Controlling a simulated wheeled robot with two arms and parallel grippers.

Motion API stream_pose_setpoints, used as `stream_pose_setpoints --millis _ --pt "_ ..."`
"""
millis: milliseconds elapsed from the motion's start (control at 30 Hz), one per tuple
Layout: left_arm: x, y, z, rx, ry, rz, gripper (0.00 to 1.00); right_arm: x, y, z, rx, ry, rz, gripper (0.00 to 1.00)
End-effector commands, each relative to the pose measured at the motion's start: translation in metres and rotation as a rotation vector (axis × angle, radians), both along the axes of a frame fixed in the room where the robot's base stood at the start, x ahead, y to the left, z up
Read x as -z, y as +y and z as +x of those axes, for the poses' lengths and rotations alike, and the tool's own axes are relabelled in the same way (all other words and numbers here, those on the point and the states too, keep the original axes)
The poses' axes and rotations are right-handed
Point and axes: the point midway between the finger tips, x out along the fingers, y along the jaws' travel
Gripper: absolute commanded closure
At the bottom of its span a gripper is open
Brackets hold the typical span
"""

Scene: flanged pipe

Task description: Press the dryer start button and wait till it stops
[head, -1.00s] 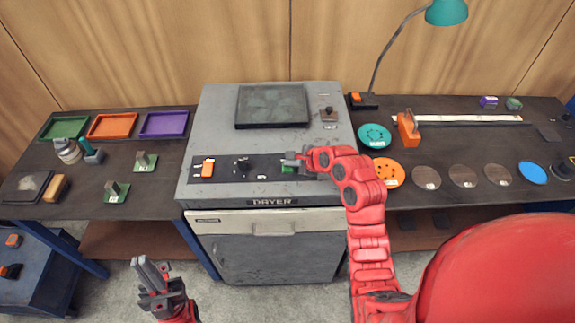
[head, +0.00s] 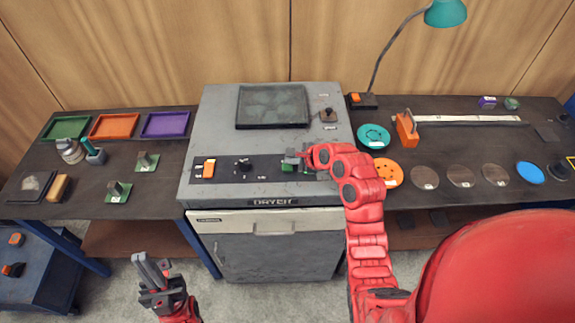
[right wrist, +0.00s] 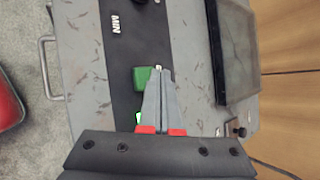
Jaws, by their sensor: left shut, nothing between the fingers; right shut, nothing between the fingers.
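The grey dryer (head: 220,119) stands in the middle, with a black control panel on its top front. The panel carries an orange switch (head: 209,168), a dark knob (head: 243,164) and a green start button (head: 288,167). My right gripper (head: 294,160) is shut at the green button and partly covers it. In the right wrist view the shut fingertips (right wrist: 162,72) are beside the green button (right wrist: 142,78), overlapping its edge; I cannot tell whether they touch. A small green light shows near the fingers. My left gripper (head: 150,270) is shut and empty, low in front of the dryer.
The left table holds green, orange and purple trays (head: 166,124) and small parts. The right table holds a teal disc (head: 374,136), an orange disc (head: 388,172), several round plates and a lamp (head: 445,12). A dark window (head: 272,106) is on the dryer's top.

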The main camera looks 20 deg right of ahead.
Motion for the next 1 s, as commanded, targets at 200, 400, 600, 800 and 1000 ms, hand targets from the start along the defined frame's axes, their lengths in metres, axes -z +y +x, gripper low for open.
stream_pose_setpoints --millis 200,400,600,800,1000 --pt "-0.009 0.0 0.0 0.0 0.0 0.0 1.0 -0.01 0.0 0.0 -0.001 0.0 0.001 1.0" --pt "-0.027 0.0 0.0 0.0 0.0 0.0 1.0 -0.031 0.001 0.0 -0.001 -0.001 0.001 1.0" --pt "-0.041 0.0 0.0 0.0 0.0 0.0 1.0 -0.05 0.0 0.0 0.001 -0.002 0.0 1.0" --pt "-0.041 0.0 0.0 0.0 0.0 0.0 1.0 -0.051 0.0 0.0 0.001 -0.002 0.0 1.0" --pt "-0.041 0.0 0.0 0.0 0.0 0.0 1.0 -0.05 0.0 0.0 0.001 -0.001 0.0 1.0"
